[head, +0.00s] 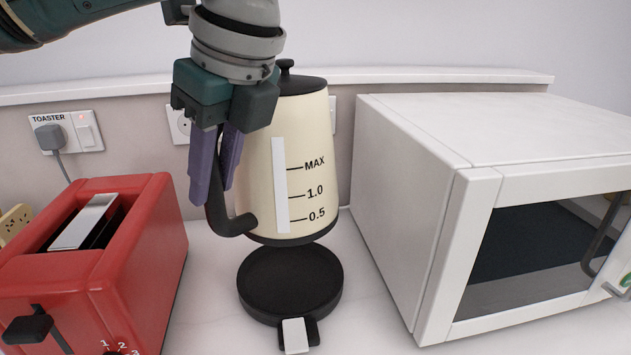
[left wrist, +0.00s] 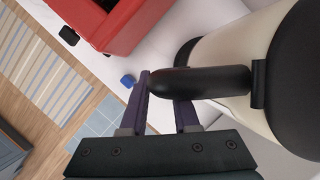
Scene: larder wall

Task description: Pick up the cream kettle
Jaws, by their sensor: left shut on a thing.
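The cream kettle (head: 262,170) has a black lid, a black handle and a level strip marked 0.5, 1.0 and MAX. It is upright and raised, clear of its round black base (head: 290,283), whose top is bare. My left gripper (head: 212,190) has its purple fingers shut on the kettle's black handle at the kettle's left side. In the left wrist view the handle (left wrist: 205,81) lies between the fingertips (left wrist: 163,108), with the cream body to its right. My right gripper is not in view.
A red toaster (head: 140,250) stands on the left, and a white microwave (head: 400,200) stands close on the right. A plugged socket labelled TOASTER (head: 68,135) is on the wall behind. The white counter (head: 212,300) is bare between the toaster and the base.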

